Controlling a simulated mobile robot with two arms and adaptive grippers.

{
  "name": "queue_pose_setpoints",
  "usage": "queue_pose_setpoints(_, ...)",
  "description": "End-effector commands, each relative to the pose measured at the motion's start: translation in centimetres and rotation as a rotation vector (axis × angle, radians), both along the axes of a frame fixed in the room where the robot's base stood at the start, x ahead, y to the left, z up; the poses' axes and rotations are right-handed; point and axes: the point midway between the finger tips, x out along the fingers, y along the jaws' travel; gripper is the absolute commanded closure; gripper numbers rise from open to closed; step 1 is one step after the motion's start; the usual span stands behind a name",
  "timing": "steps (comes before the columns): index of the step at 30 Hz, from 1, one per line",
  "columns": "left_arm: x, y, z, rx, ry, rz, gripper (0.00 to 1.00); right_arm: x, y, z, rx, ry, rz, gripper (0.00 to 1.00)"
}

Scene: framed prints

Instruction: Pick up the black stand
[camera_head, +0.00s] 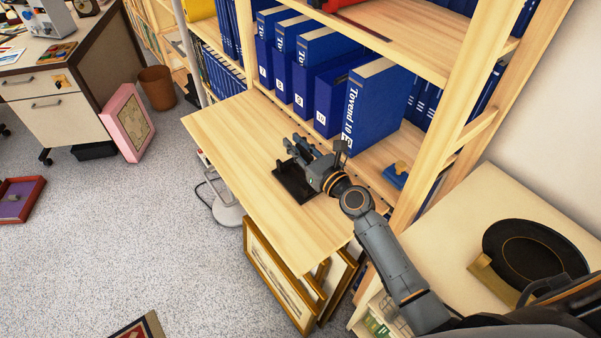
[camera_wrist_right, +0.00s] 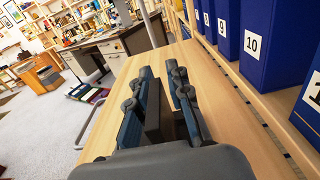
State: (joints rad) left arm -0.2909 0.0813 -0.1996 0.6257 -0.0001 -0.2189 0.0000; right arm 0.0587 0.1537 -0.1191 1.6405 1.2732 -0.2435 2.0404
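The black stand (camera_head: 291,184) sits on the light wooden shelf board that juts out from the bookcase. My right gripper (camera_head: 307,160) is low over the board at the stand, coming from the right. In the right wrist view a dark upright part of the stand (camera_wrist_right: 154,112) shows between the two fingers of the right gripper (camera_wrist_right: 162,95). The fingers are apart, with a gap between the right-hand finger and the stand. Contact on the left-hand finger's side is unclear. Part of the stand is hidden by the gripper. My left gripper is not in view.
Blue binders (camera_head: 378,105) stand along the back of the wooden board (camera_head: 240,130). A small blue item (camera_head: 396,178) lies to the right. Gold-framed prints (camera_head: 280,280) lean below the board. A pink frame (camera_head: 127,122) stands on the floor by the desk. The board's left part is clear.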

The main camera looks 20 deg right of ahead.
Motion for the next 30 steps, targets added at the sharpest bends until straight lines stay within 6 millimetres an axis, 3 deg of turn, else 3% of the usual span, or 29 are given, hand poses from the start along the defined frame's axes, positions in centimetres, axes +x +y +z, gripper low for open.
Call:
queue_pose_setpoints(6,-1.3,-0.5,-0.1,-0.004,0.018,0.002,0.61,0.0,0.1,0.0,0.000,0.000,0.001,1.00)
queue_pose_setpoints(20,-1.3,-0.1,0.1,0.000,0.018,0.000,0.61,0.0,0.1,0.3,0.001,-0.001,0.001,1.00)
queue_pose_setpoints(28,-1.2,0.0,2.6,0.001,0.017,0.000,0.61,0.0,0.1,3.7,0.004,-0.003,-0.001,1.00)
queue_pose_setpoints(30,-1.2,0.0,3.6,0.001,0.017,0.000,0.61,-1.0,0.3,4.9,0.005,-0.001,0.001,1.00)
